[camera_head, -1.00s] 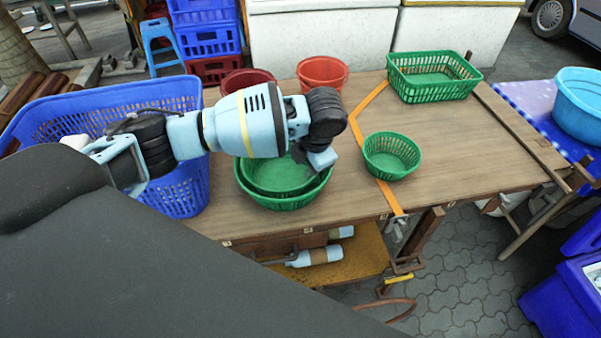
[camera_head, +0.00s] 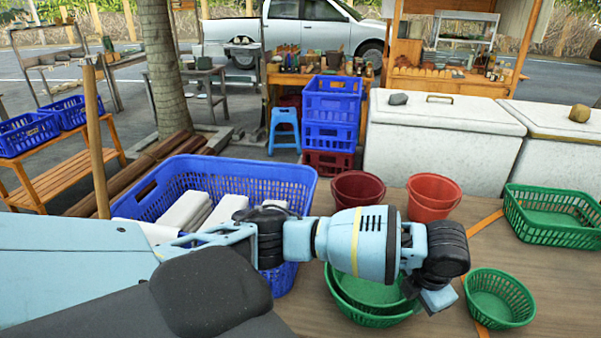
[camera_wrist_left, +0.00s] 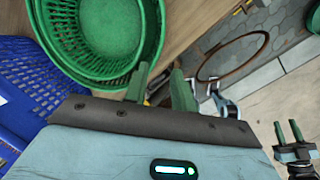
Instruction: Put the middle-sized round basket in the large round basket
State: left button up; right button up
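The large round green basket (camera_head: 372,320) stands on the table. The middle-sized green basket (camera_head: 368,292) sits inside it, its rim slightly off-centre. Both show at the top left of the left wrist view, the large one (camera_wrist_left: 72,62) around the middle one (camera_wrist_left: 105,28). My left gripper (camera_head: 437,300) is at the baskets' right side, partly covering them. In the left wrist view its green fingers (camera_wrist_left: 160,78) are apart with nothing between them, just beside the rims. My right gripper (camera_wrist_left: 288,130) shows at the right edge of that view, prongs apart and empty.
A small round green basket (camera_head: 500,298) stands to the right. A rectangular green basket (camera_head: 555,216) is at the back right. Dark red (camera_head: 357,190) and red (camera_head: 433,197) buckets stand behind the baskets. A large blue crate (camera_head: 235,180) is at the left.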

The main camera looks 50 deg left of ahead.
pick_arm(q)
jog(key=s+d+f+n+t+h, duration=0.1)
jog(key=s+d+f+n+h, duration=0.3)
jog(key=s+d+f+n, duration=0.35)
jog(key=s+d+f+n+t+h, duration=0.2)
jog(key=s+d+f+n+h, duration=0.15)
jog(key=f+n, duration=0.55)
jog(key=s+a+f+n+t+y, duration=0.2)
jog(key=s+a+n, duration=0.4)
jog(key=s+n, duration=0.4)
jog(key=s+a+f+n+t+y, duration=0.1)
jog(key=s+a+f+n+y, duration=0.1)
jog(key=s+a+f+n, duration=0.2)
jog(key=s+a+n, duration=0.3)
jog(key=s+n, duration=0.3)
jog(key=n, duration=0.1)
jog(key=shift+a+f+n+t, duration=0.15)
jog(key=shift+n+t, duration=0.2)
jog(key=shift+t, duration=0.05)
